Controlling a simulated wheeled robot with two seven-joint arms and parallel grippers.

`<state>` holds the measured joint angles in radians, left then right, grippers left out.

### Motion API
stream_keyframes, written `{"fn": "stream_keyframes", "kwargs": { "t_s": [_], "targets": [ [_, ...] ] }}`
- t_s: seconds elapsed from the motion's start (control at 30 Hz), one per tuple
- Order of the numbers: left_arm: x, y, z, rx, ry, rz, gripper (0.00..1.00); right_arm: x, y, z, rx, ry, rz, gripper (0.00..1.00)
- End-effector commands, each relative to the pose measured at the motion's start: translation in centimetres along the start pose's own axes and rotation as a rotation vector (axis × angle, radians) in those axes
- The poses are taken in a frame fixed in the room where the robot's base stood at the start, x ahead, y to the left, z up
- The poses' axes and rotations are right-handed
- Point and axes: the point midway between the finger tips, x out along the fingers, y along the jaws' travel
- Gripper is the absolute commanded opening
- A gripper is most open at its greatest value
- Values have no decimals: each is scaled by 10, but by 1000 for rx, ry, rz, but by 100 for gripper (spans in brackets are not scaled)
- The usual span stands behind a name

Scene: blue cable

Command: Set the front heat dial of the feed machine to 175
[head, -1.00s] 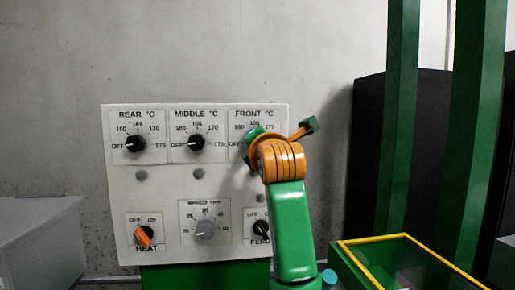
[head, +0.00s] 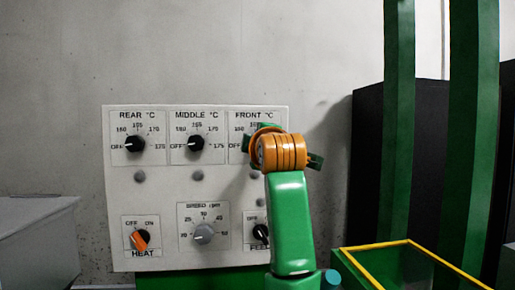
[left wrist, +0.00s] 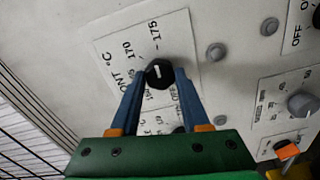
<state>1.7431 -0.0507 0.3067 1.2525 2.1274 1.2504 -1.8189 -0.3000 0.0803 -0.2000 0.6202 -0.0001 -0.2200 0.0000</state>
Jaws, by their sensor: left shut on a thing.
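The front heat dial is a black knob (left wrist: 160,74) with a white pointer mark, on a white scale plate (left wrist: 128,62) lettered with 170 and 175. In the left wrist view the mark seems to point towards 175, but the exact reading is hard to tell. My left gripper (left wrist: 160,80) is shut on this knob, with one blue finger on each side. In the head view my left gripper (head: 281,152) covers the front dial, and its orange wrist hides most of the FRONT scale. My right gripper is not in view.
The panel (head: 157,195) also carries the rear dial (head: 135,144) and middle dial (head: 195,143), both pointing to OFF. Below are the orange heat switch (head: 140,239), grey speed knob (head: 204,233) and feed switch (head: 260,232). A yellow-rimmed green bin (head: 375,245) stands at the right.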

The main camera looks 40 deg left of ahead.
Motion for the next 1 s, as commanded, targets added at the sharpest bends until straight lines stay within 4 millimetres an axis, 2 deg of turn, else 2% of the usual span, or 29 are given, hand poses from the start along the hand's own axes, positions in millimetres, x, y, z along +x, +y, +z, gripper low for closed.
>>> {"fn": "stream_keyframes", "kwargs": {
  "t_s": [0.4,0.9,0.93,1.0],
  "targets": [
    [-1,3,-1,143,2,8,0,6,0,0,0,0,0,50],
    [0,3,-1,157,3,8,0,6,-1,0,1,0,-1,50],
    [0,3,-1,157,3,8,54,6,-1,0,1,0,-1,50],
    [0,2,-1,157,3,7,73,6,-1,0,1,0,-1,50]
  ]
}}
